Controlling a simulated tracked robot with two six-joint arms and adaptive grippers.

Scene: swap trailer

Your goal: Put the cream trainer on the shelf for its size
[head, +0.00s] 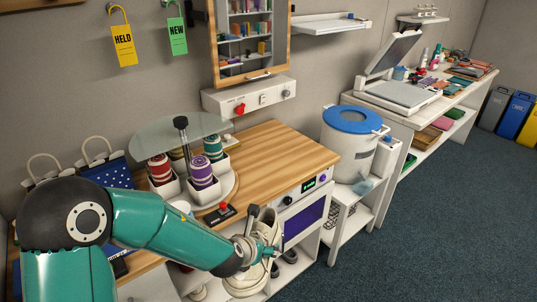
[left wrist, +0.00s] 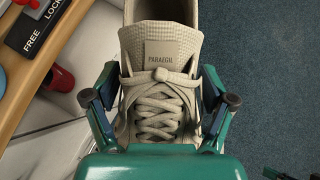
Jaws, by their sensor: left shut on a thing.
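The cream trainer (head: 266,232) hangs in my left gripper (head: 254,245), in front of the wooden-topped counter and beside its purple-screened unit. In the left wrist view the trainer (left wrist: 160,50) fills the middle, laces facing the camera, with "PARAEGIS"-like lettering on its tongue. My left gripper's fingers (left wrist: 160,100) close on both sides of it. Dark shoes (head: 286,260) sit on a low white shelf (head: 305,245) under the counter, partly hidden behind the trainer. No size label is readable on the shelf.
A white pot with a blue lid (head: 352,120) stands on a stand to the right. Blue carpet (head: 400,230) at the right is clear.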

